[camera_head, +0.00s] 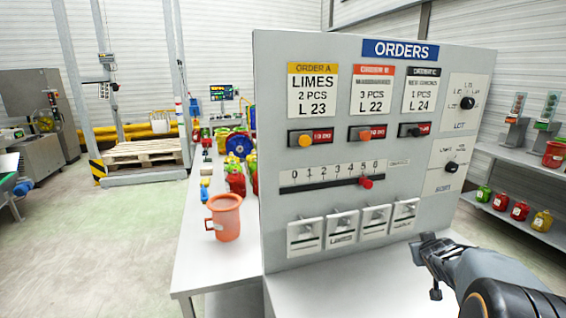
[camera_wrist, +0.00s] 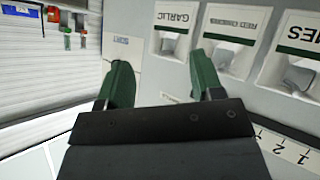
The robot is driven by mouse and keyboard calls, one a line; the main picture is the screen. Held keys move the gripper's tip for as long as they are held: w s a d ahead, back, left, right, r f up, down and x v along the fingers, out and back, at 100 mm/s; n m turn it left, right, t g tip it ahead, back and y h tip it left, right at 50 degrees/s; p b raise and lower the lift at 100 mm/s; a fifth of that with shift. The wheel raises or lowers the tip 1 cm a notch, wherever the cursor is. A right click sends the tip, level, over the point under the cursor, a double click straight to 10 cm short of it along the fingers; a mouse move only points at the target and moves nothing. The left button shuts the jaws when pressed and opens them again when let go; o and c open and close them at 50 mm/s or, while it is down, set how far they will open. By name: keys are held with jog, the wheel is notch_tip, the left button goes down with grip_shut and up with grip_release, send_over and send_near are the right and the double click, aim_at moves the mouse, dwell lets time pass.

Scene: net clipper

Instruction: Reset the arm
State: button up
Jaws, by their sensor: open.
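My gripper (camera_head: 428,246) is at the lower right of the head view, in front of the lower right part of the grey orders panel (camera_head: 430,215). In the wrist view my gripper (camera_wrist: 162,72) shows two green fingers spread apart with nothing between them. The panel's white switch plates (camera_wrist: 232,38) show upside down past the fingers, with labels reading GARLIC and RED ONIONS. I cannot tell whether a fingertip touches the panel.
A white table (camera_head: 215,262) with an orange mug (camera_head: 225,217) stands left of the panel. Shelves (camera_head: 520,215) with coloured jars are at the right. The panel carries a slider with a red knob (camera_head: 366,182), several buttons and two black dials. Open floor lies at the left.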

jog(key=s+a+f+g+y, duration=0.1)
jog(key=s+a+g+y, duration=0.4)
jog(key=s+a, duration=1.7)
jog(key=shift+s+a+n+g, duration=0.15)
jog(key=shift+a+n+g, duration=0.15)
jog(key=shift+a+g, duration=0.65)
jog(key=shift+a+t, duration=0.15)
jog(key=shift+t, duration=0.1)
jog(key=shift+c, duration=0.2)
